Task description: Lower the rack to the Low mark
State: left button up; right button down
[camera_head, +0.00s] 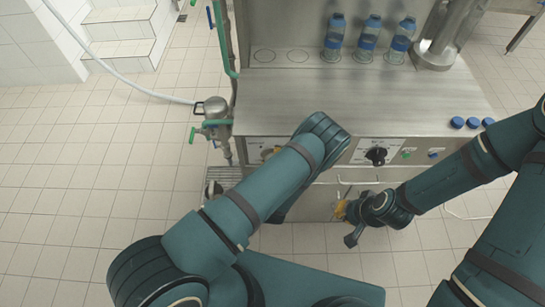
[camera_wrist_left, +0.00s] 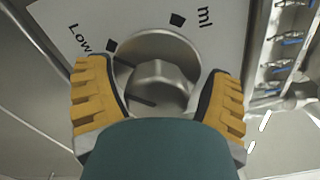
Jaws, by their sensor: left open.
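A silver knob (camera_wrist_left: 157,75) sits on a pale dial plate (camera_wrist_left: 135,20) in the left wrist view. The plate has a "Low" label (camera_wrist_left: 80,42) with a dark square, and another square by "ml". Dark lines show on the knob's left and lower-left parts; I cannot tell its exact setting. My left gripper (camera_wrist_left: 160,98) is open, its yellow fingers on either side of the knob; contact is unclear. In the head view my left arm hides most of this dial plate (camera_head: 252,144). My right gripper (camera_head: 341,210) is low before the cabinet; its fingers are unclear. I cannot identify the rack for certain.
Blue-banded bottles (camera_head: 368,38) stand on the steel cabinet (camera_head: 350,90). Blue caps (camera_head: 473,123) lie near its right edge. A black knob (camera_head: 376,156) is on the cabinet front. A metal valve with a hose (camera_head: 213,115) stands at left. The tiled floor at left is clear.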

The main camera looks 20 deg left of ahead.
pick_arm(q)
jog(key=shift+s, duration=0.15)
jog(key=v, duration=1.2)
jog(key=shift+a, duration=0.1)
